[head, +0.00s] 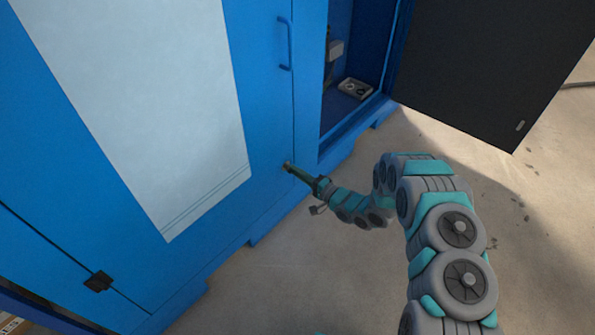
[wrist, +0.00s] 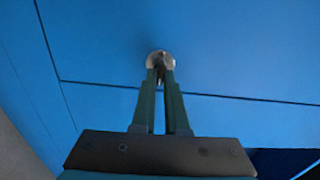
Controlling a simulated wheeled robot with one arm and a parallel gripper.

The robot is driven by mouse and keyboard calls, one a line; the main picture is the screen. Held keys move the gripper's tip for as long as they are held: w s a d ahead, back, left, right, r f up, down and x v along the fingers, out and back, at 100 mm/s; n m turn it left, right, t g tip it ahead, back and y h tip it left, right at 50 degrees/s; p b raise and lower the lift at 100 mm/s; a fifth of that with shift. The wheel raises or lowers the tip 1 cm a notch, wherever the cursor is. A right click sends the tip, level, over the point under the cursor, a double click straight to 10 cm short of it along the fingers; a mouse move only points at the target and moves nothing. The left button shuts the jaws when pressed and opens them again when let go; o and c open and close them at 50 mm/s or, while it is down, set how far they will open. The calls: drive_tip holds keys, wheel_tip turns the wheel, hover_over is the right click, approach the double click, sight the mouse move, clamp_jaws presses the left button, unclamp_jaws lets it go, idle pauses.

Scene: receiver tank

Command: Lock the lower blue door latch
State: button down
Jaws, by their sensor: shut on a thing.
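The lower latch (wrist: 160,60) is a small round metal fitting on the blue door. In the head view the latch (head: 287,166) sits low on the door (head: 262,120), close to its right edge. My gripper (wrist: 160,75) has its two green fingers closed together on the latch's middle part. In the head view my gripper (head: 292,170) reaches the latch from the lower right. The fingertips cover part of the latch, and its exact turn is hard to tell.
A blue handle (head: 285,45) stands out above the latch. To the right is an open compartment with a small grey box (head: 355,88) inside, and a dark open door (head: 490,65). A black hinge (head: 98,281) is at lower left. The concrete floor (head: 290,285) is clear.

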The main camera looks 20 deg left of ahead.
drive_tip(key=shift+w+m, duration=0.1)
drive_tip(key=shift+m, duration=0.2)
drive_tip(key=c, duration=0.9)
unclamp_jaws()
drive_tip(key=shift+c, duration=0.2)
drive_tip(key=shift+d, duration=0.15)
drive_tip(key=b+v, duration=0.1)
drive_tip(key=v, duration=0.6)
drive_tip(key=shift+s+d, duration=0.25)
drive_tip(key=shift+w, duration=0.1)
